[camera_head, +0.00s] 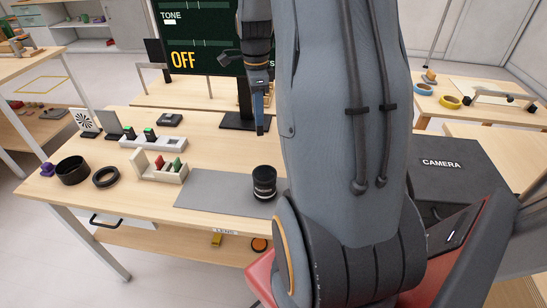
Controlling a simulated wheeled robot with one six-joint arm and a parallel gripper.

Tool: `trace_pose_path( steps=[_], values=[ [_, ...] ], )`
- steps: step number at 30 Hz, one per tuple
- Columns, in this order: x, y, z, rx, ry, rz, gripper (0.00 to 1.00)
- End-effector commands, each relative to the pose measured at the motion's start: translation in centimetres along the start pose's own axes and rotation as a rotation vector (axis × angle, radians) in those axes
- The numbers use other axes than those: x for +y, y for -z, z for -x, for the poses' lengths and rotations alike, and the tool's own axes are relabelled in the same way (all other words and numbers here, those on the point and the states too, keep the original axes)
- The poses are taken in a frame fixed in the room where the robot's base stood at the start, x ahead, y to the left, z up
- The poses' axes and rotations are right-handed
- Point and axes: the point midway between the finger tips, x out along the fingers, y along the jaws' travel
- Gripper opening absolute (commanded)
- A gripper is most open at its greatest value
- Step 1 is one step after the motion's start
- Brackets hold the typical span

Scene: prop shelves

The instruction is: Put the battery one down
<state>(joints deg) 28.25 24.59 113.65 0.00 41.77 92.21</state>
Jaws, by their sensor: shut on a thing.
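My gripper (259,112) hangs nose-down over the back of the table, in front of the dark monitor stand. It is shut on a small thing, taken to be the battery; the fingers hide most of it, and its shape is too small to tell. It is above the tabletop, apart from the surface. A white charger block (153,143) stands at the left with dark blocks with green tops on it. My arm covers the right half of the table.
A grey mat (215,190) has a black lens (264,184) at its right end. A divided holder (160,168), black rings (106,177) and a dark box (170,120) stand at the left. A monitor (205,40) reading OFF stands behind. A black CAMERA case (440,163) is at the right.

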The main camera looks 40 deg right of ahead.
Motion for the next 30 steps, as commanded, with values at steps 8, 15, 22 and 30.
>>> trace_pose_path(
  steps=[8,15,22,30],
  values=[
    [0.7,4.5,-0.2,0.0,-0.001,-0.319,0.0],
    [0.8,4.6,-3.8,0.001,-0.005,-0.336,0.0],
    [0.7,4.6,-5.9,0.0,-0.002,-0.334,0.0],
    [0.8,4.6,-9.1,0.0,-0.003,-0.333,0.0]
  ],
)
